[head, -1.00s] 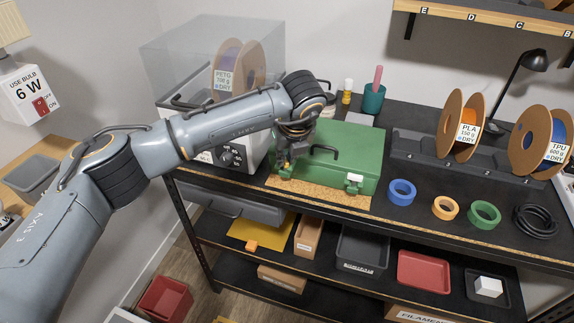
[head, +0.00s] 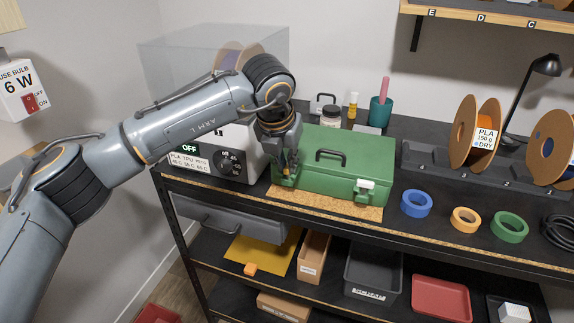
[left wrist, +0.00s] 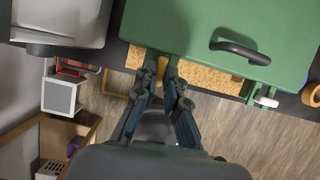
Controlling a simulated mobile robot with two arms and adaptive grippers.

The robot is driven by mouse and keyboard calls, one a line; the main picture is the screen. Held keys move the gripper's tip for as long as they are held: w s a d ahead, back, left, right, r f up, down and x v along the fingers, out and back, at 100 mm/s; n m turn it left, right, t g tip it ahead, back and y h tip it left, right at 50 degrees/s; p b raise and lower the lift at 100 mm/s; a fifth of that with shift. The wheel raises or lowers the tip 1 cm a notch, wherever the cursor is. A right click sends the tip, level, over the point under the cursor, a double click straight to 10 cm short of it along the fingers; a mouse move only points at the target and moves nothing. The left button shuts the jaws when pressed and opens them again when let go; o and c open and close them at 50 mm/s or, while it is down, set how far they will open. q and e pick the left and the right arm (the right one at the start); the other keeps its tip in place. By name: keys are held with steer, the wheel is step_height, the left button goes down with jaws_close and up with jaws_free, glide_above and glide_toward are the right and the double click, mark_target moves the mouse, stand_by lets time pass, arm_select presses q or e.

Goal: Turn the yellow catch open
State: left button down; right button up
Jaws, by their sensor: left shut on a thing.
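The green case (head: 345,172) lies shut on a cork mat (head: 345,204) on the dark bench, its black handle on the lid. A white catch (head: 365,185) is at the right of its front; it also shows in the left wrist view (left wrist: 265,97). The yellow catch (left wrist: 162,68) is at the left of the front, partly hidden by my fingers. My left gripper (head: 286,177) points down at the case's front left and is shut on the yellow catch; its fingers (left wrist: 165,75) flank it in the left wrist view. My right gripper is not in view.
A grey dryer box (head: 225,150) with a dial stands close left of my gripper. Blue (head: 416,203), orange (head: 466,219) and green (head: 510,227) rings lie to the right. A teal cup (head: 381,112) is behind the case. Bins fill the shelf below.

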arm_select(q)
steer(key=shift+r, duration=0.1)
stand_by(0.3)
steer(key=c, duration=1.7)
jaws_free()
steer(key=v, duration=1.2)
steer(key=shift+a, duration=0.1)
